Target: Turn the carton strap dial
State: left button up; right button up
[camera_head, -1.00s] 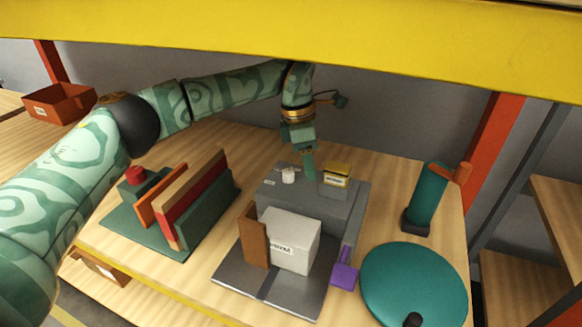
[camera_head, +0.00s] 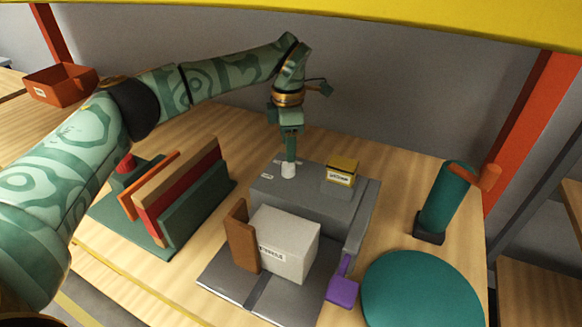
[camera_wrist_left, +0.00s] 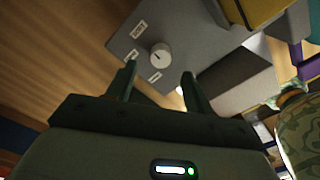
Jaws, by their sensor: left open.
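The white dial (camera_head: 288,171) sits on top of the grey strapping machine (camera_head: 262,189), near its back left. It has a dark pointer mark and small white labels around it in the left wrist view (camera_wrist_left: 160,55). My left gripper (camera_head: 291,156) points down directly over the dial. In the wrist view its two fingers (camera_wrist_left: 158,80) are apart, with the dial beyond the gap between them. I cannot tell whether the fingers touch the dial. A white carton (camera_head: 286,245) stands on the machine's front plate. My right gripper is not in view.
A yellow labelled box (camera_head: 341,172) stands on the machine right of the dial. A brown upright plate (camera_head: 241,236) is beside the carton, and a purple paddle (camera_head: 343,290) is at the right. A green rack (camera_head: 197,207) stands left; a teal disc (camera_head: 420,291) and teal cylinder (camera_head: 446,196) stand right.

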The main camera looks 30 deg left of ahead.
aim_at(289, 165)
pick_arm(q)
notch_tip(289, 165, down, 6)
jog(key=shift+f+b, duration=0.15)
jog(key=shift+b, duration=0.6)
jog(key=shift+s, duration=0.1)
jog(key=c, duration=1)
